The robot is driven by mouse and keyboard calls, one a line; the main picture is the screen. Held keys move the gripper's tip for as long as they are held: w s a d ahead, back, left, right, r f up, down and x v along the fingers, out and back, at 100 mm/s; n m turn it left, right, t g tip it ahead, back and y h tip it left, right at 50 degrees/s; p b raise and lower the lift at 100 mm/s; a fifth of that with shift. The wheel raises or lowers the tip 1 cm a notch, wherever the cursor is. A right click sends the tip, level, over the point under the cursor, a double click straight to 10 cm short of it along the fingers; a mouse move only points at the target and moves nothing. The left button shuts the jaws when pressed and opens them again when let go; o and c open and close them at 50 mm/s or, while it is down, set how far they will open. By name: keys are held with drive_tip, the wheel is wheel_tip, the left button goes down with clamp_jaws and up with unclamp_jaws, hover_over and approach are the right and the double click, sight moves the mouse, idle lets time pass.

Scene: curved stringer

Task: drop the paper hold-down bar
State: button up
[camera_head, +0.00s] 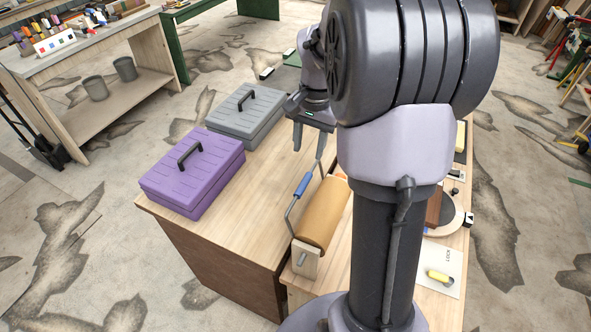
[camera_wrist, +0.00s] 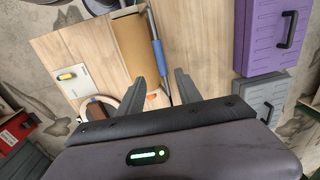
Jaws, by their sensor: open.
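The paper hold-down bar is a thin grey bent rod with a blue grip (camera_head: 303,186) in its middle. It stands out along the left side of the brown paper roll (camera_head: 322,213), apart from the paper. My gripper (camera_head: 308,152) is open and empty, above and beyond the blue grip near the bar's far end. In the wrist view the blue grip (camera_wrist: 157,54) shows beside the roll (camera_wrist: 128,46), and the rod runs down into the gap between the fingers of my gripper (camera_wrist: 157,68). I cannot tell how far below the fingers it lies. My arm hides part of the roll in the head view.
A purple toolbox (camera_head: 193,178) and a grey toolbox (camera_head: 246,113) stand on the wooden bench left of the roll. A white card (camera_head: 440,266) with a yellow item lies on the right. Bare bench top lies between the purple toolbox and the bar.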

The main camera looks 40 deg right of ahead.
sight(304, 182)
drive_tip(key=f+b, duration=0.1)
drive_tip(key=f, duration=0.8)
drive_tip(key=w+f+b, duration=0.1)
drive_tip(key=f, duration=0.3)
drive_tip(key=shift+a+f+b, duration=0.15)
drive_tip(key=shift+b, duration=0.15)
clamp_jaws()
idle(0.6)
